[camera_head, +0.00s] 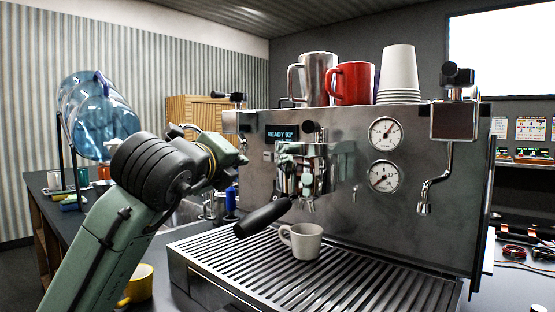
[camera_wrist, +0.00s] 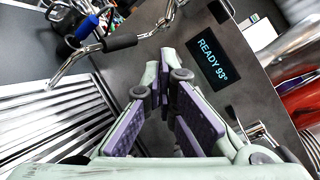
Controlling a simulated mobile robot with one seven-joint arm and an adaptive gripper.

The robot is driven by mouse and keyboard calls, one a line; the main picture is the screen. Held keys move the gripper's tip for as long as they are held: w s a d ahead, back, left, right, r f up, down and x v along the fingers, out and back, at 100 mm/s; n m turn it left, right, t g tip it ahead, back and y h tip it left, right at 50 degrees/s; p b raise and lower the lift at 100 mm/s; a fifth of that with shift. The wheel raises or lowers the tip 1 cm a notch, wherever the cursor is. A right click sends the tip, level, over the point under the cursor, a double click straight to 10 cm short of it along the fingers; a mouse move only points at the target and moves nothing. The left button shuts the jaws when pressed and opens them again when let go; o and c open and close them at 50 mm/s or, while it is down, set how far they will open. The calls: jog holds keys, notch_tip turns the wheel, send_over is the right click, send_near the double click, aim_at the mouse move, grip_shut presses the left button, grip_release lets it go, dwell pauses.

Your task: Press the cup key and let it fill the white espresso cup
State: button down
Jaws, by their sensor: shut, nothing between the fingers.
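The white espresso cup (camera_head: 303,242) stands upright on the drip tray (camera_head: 330,283), below the portafilter spouts (camera_head: 308,203). Its inside cannot be made out, and no stream of coffee shows. The display (camera_head: 282,133) reads READY 93°, and it also shows in the wrist view (camera_wrist: 214,58). Small keys (camera_head: 268,156) sit under the display in the head view; their symbols are too small to read. My gripper (camera_wrist: 164,90) is shut and empty, with its purple-padded fingers pointing at the machine's front near the display.
The black portafilter handle (camera_head: 262,217) juts out over the tray. A steam wand (camera_head: 428,190) hangs at the right. A steel mug (camera_head: 318,75), a red mug (camera_head: 353,82) and stacked white cups (camera_head: 399,72) stand on top. A yellow cup (camera_head: 140,283) is at the lower left.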

jog(key=shift+w+d+p, duration=0.5)
jog(key=shift+w+d, duration=2.15)
jog(key=shift+d, duration=0.05)
jog(key=shift+d, duration=0.1)
jog(key=shift+w+d+p, duration=0.2)
jog(key=shift+w+p, duration=0.1)
